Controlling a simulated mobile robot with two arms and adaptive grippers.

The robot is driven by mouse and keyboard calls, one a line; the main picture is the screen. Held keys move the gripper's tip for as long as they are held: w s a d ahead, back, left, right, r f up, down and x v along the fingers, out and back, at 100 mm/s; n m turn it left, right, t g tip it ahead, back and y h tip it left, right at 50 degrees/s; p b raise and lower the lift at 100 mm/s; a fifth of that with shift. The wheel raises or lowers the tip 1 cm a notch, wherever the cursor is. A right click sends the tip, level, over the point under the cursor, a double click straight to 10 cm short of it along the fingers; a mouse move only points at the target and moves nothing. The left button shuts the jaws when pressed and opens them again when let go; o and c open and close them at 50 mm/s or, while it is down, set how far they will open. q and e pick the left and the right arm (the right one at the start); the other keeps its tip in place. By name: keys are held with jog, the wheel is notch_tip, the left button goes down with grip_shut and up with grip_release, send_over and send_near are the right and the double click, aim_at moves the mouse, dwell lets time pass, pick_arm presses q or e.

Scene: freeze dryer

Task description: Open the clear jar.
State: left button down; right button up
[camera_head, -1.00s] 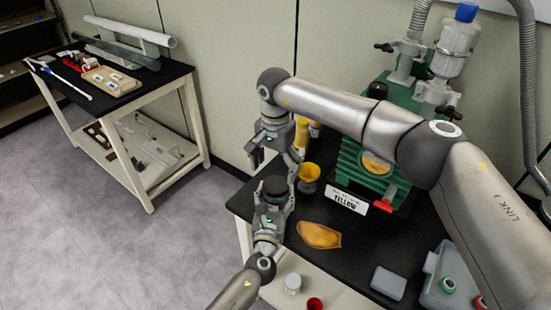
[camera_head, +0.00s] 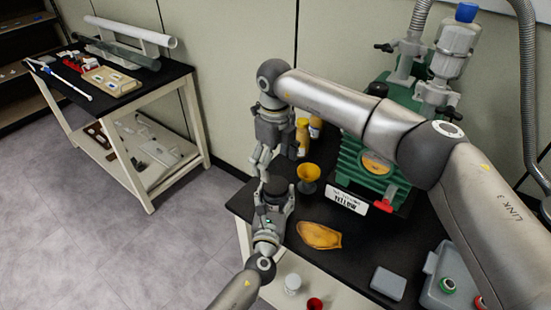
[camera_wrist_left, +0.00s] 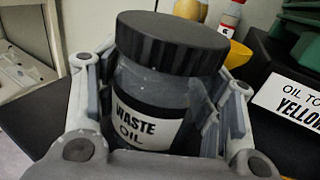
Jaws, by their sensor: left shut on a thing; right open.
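The clear jar (camera_wrist_left: 150,95) has a ribbed black lid (camera_wrist_left: 172,42) and a "WASTE OIL" label. The lid is on it. My left gripper (camera_head: 275,204) is shut around the jar's body, with a finger on each side in the left wrist view (camera_wrist_left: 160,110). The jar stands nearly upright in it, by the near left edge of the black table (camera_head: 350,240). In the head view the lid (camera_head: 276,186) shows just above the left fingers. My right gripper (camera_head: 263,163) is open and empty, pointing down just above and slightly left of the lid.
A yellow funnel-like cup (camera_head: 308,172) and yellow bottles (camera_head: 302,136) stand behind the jar. A green pump (camera_head: 370,160) with a white label sign (camera_head: 346,199) is to the right. An orange flat piece (camera_head: 320,235) lies in front. A grey box (camera_head: 388,282) is at the front right.

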aim_at(275, 184)
jog(key=m, duration=0.7)
jog(key=shift+r+m, duration=0.3)
jog(key=shift+f, duration=4)
jog(key=c, duration=1.1)
jog(key=n, duration=0.9)
jog(key=shift+r, duration=0.25)
